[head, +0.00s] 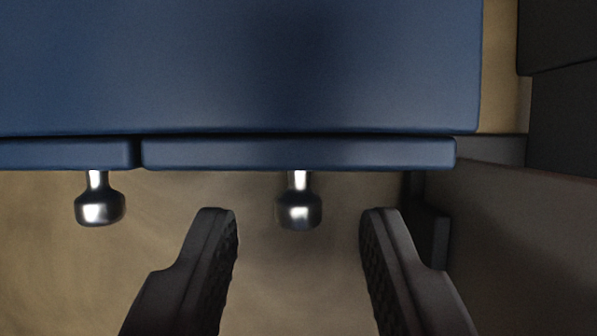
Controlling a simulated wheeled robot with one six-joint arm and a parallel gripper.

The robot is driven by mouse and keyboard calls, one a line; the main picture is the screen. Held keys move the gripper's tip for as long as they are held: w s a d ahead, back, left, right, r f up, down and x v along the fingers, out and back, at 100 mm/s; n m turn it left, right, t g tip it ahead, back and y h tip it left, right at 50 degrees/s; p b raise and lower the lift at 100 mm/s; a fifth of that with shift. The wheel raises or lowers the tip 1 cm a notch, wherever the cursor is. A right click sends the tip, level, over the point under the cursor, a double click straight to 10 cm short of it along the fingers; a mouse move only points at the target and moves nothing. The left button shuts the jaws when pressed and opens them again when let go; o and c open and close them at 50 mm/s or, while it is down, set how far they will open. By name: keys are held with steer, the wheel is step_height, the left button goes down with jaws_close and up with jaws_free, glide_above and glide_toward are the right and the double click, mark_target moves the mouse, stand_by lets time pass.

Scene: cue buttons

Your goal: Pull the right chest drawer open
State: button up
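A blue chest (290,70) fills the upper part of the head view, seen from above. The right drawer (300,154) shows as a blue front edge flush along the chest, and its front looks shut against the body. Its round metal knob (298,207) sticks out toward me. My gripper (299,222) is open, with one dark finger on each side of the knob and a gap to it on both sides. The fingertips are about level with the knob's head, and neither visibly touches it. The height of the fingers relative to the knob is hard to tell.
The left drawer (65,153) with its own metal knob (100,208) lies left of my gripper. A brown surface (530,230) and dark panels (565,110) stand close on the right. The tan floor (50,280) in front of the chest looks clear.

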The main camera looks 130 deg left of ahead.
steer(key=shift+w+d+f, duration=0.15)
steer(key=shift+d+f, duration=0.05)
steer(key=shift+f, duration=0.35)
jaws_close()
steer(key=s+a, duration=0.1)
steer(key=a, duration=0.1)
steer(key=s+a, duration=0.4)
steer(key=shift+a, duration=0.1)
steer(key=shift+w, duration=0.1)
jaws_free()
steer(key=v, duration=1.7)
steer(key=shift+r, duration=0.2)
